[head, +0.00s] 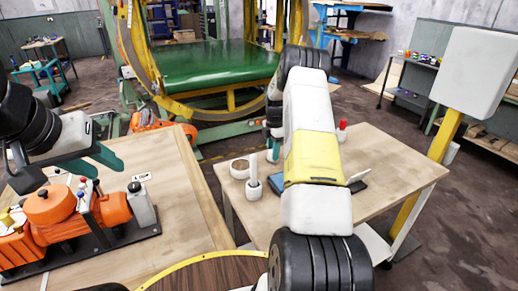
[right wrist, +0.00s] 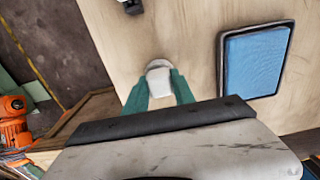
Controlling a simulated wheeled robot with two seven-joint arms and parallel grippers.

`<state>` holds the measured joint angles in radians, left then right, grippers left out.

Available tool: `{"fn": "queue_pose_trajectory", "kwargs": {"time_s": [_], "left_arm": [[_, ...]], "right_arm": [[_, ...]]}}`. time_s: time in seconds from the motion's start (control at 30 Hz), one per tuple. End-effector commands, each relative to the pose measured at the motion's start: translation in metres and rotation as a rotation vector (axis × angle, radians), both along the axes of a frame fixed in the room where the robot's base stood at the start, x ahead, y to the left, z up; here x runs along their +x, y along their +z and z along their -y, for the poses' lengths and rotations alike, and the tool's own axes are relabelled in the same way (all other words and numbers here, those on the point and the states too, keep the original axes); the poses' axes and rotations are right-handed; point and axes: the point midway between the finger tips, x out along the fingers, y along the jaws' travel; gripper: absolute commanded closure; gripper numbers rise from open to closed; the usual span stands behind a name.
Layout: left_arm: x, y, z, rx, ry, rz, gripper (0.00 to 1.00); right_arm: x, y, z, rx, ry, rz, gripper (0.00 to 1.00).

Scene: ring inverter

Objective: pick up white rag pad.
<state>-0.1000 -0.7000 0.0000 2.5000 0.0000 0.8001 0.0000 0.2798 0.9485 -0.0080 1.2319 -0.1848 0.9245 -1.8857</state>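A small white, rounded thing that looks like the white rag pad (right wrist: 158,80) lies between the green fingers of my right gripper (right wrist: 159,84) in the right wrist view. The fingers are apart, one on each side of it. I cannot tell whether they press on it. In the head view my right gripper (head: 273,134) hangs over the back left part of the right-hand table (head: 400,163), largely hidden by my arm. My left gripper (head: 110,172) is open and empty above the left table (head: 185,205), behind the orange machine.
A blue pad in a dark tray (right wrist: 255,62) lies to the right in the right wrist view. A white bowl (head: 240,169) and a white holder with an upright rod (head: 254,188) stand on the right-hand table. An orange machine (head: 60,215) occupies the left table.

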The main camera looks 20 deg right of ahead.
Motion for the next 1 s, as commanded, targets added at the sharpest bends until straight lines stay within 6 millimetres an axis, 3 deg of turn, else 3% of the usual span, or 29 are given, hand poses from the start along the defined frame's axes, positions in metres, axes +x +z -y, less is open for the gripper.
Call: {"fn": "queue_pose_trajectory", "kwargs": {"time_s": [0.03,0.1,0.43,0.8,1.0], "left_arm": [[0.000,0.000,0.000,0.000,0.000,0.000,0.64],[0.000,0.000,0.000,0.000,0.000,0.000,0.64],[0.000,0.000,0.000,0.000,0.000,0.000,0.64],[0.000,0.000,0.000,0.000,0.000,0.000,0.64],[0.000,0.000,0.000,0.000,0.000,0.000,0.64]], "right_arm": [[0.000,0.000,0.000,0.000,0.000,0.000,0.91],[0.000,0.000,0.000,0.000,0.000,0.000,1.00],[0.001,0.006,0.000,0.000,0.000,0.002,1.00],[0.001,0.074,0.000,0.000,-0.001,0.003,1.00],[0.000,0.097,0.000,-0.001,-0.001,0.002,1.00]]}}
